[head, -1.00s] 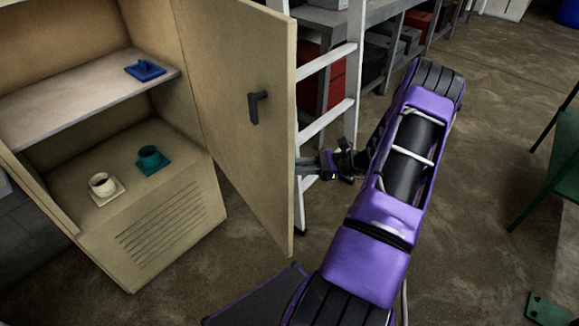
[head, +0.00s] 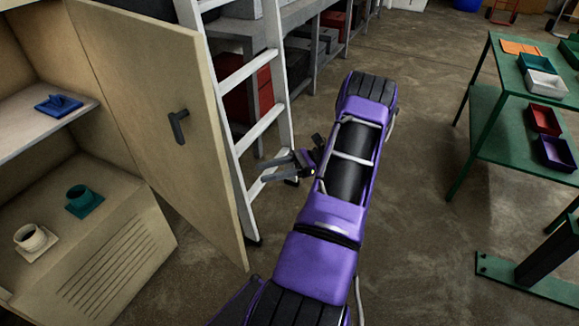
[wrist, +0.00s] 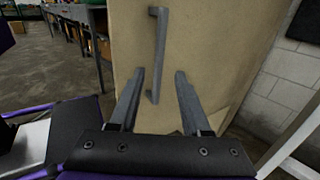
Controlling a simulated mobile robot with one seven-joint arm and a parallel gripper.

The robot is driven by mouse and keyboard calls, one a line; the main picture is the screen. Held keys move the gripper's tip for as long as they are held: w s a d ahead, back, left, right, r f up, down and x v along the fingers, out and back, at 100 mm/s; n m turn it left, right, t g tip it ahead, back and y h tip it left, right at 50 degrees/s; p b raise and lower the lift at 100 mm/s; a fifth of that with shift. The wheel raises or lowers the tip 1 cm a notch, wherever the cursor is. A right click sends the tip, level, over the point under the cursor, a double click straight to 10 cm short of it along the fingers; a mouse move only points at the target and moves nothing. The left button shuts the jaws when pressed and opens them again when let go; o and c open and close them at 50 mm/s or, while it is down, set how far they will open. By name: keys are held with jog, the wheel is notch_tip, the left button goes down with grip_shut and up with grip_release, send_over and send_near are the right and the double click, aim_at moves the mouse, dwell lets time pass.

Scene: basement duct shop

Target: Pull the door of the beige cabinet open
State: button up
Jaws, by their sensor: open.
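The beige cabinet (head: 150,262) stands at the left of the head view, its inside exposed. Its door (head: 150,80) stands wide open, swung out to the right, with a dark latch-like handle (head: 178,127) on the face seen there. In the wrist view a grey bar handle (wrist: 158,40) runs upright on the beige door panel (wrist: 210,50). My gripper (head: 263,171) is open and empty, to the right of the door and apart from it in the head view. In the wrist view its fingers (wrist: 160,72) point at the panel, with the bar appearing between them.
A white ladder (head: 262,122) stands right behind the door and gripper. A teal cup (head: 80,196), a cream cup (head: 30,237) and a blue item (head: 60,104) sit inside the cabinet. A green table (head: 500,105) with bins is at right.

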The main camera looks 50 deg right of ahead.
jog(key=v, duration=0.6)
jog(key=shift+s+d, duration=0.15)
jog(key=shift+d, duration=0.05)
jog(key=shift+a, duration=0.1)
